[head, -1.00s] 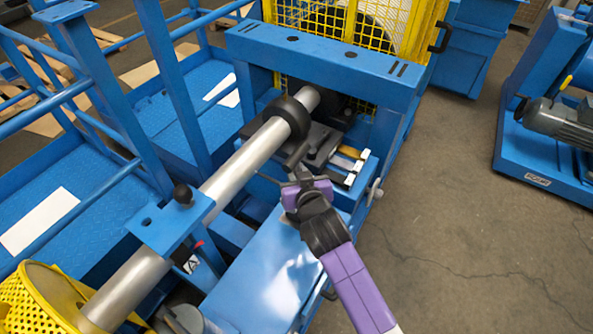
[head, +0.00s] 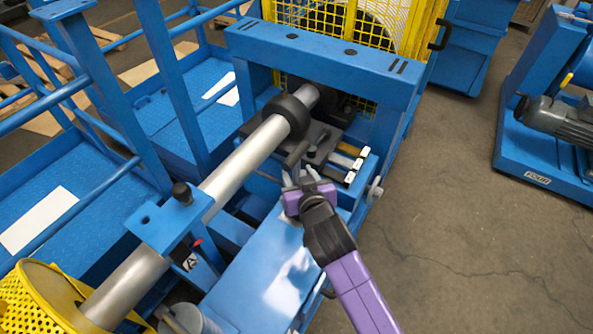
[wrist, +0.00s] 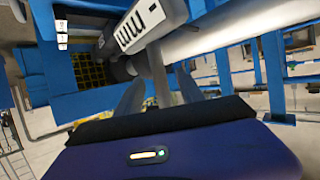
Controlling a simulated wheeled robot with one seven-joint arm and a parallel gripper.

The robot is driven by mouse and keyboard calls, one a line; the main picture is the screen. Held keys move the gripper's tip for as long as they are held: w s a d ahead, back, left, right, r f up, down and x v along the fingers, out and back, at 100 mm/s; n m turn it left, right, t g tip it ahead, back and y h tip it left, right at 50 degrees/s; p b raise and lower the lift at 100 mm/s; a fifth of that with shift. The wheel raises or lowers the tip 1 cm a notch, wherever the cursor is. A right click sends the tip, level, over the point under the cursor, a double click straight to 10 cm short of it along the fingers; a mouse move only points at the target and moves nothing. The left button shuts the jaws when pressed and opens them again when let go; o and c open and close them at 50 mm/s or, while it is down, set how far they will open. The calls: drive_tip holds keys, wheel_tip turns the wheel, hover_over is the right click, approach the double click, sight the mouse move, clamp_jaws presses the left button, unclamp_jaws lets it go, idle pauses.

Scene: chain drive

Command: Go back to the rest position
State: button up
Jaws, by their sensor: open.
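My gripper (head: 300,172) is at the end of my purple and black arm, over the front part of the blue machine frame (head: 255,285). It is beside the steel shaft (head: 242,162) and just in front of the dark tooling block under the bearing. In the wrist view my gripper's two grey fingers (wrist: 160,92) are apart. A grey handle or rod shows between them, below a light block with dark marks (wrist: 140,28). I cannot tell whether the fingers touch the rod.
A black collar (head: 286,117) sits on the shaft. A blue crossbeam (head: 320,55) and yellow mesh guard (head: 400,30) stand behind. A yellow perforated cover (head: 25,300) is at lower left. The concrete floor (head: 450,200) on the right is clear up to a blue motor unit (head: 560,150).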

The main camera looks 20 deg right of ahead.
drive_tip(key=s+a+f+n+y, duration=0.1)
drive_tip(key=s+f+n+y, duration=0.1)
drive_tip(key=s, duration=2.1)
drive_tip(key=s+r, duration=0.4)
drive_tip(key=s, duration=0.5)
drive_tip(key=s+d+r+t, duration=0.1)
drive_tip(key=s+r, duration=0.4)
drive_tip(key=s, duration=0.4)
drive_tip(key=shift+s+d+t, duration=0.2)
drive_tip(key=shift+t, duration=0.1)
